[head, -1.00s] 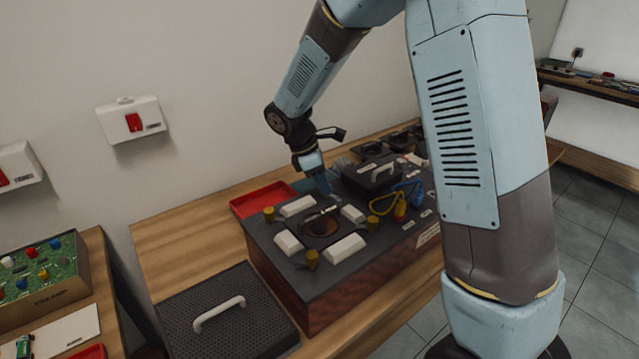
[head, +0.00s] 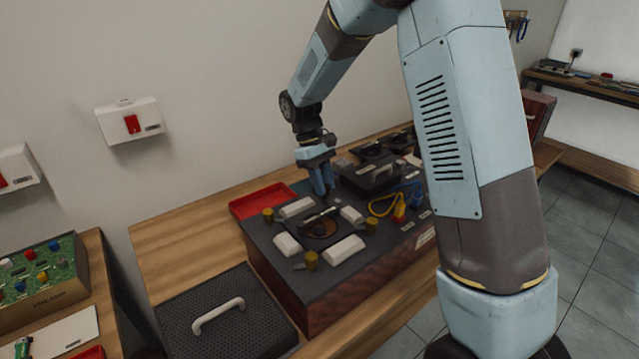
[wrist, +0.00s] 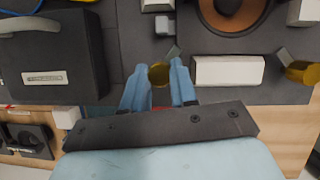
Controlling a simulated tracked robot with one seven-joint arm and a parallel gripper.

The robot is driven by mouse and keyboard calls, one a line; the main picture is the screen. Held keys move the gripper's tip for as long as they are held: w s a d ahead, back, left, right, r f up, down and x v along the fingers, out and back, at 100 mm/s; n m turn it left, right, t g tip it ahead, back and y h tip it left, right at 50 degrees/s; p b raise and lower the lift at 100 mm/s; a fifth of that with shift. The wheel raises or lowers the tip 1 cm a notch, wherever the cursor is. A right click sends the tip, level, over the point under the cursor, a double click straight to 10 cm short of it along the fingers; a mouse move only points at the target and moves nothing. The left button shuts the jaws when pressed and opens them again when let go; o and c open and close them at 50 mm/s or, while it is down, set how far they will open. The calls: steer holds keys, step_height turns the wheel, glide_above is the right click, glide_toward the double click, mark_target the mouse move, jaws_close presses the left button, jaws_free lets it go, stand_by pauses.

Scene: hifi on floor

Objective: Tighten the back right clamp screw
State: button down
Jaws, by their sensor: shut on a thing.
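The back right clamp screw (wrist: 159,74) is a brass-yellow knob between my fingertips in the wrist view. A grey clamp tab (wrist: 172,53) lies beside it. My gripper (wrist: 160,76) is shut on this knob, one finger on each side. In the head view my gripper (head: 326,191) points down at the back right of the dark case top (head: 290,245), and its fingers hide the knob. Other brass clamp screws stand at the back left (head: 268,215), front left (head: 311,261) and front right (head: 372,224), around a round speaker cone (wrist: 235,12).
White blocks (head: 344,248) surround the cone. A black box with a handle (wrist: 50,55) stands close to my gripper. Yellow and blue cables (head: 382,206) lie to the right. A red tray (head: 262,200) sits behind the case, and a perforated panel (head: 225,310) lies at front left.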

steer(key=shift+s+d+f+m, duration=0.1)
steer(key=shift+m, duration=0.6)
steer(key=c, duration=0.9)
jaws_free()
steer(key=v, duration=1.4)
steer(key=shift+w+d, duration=0.3)
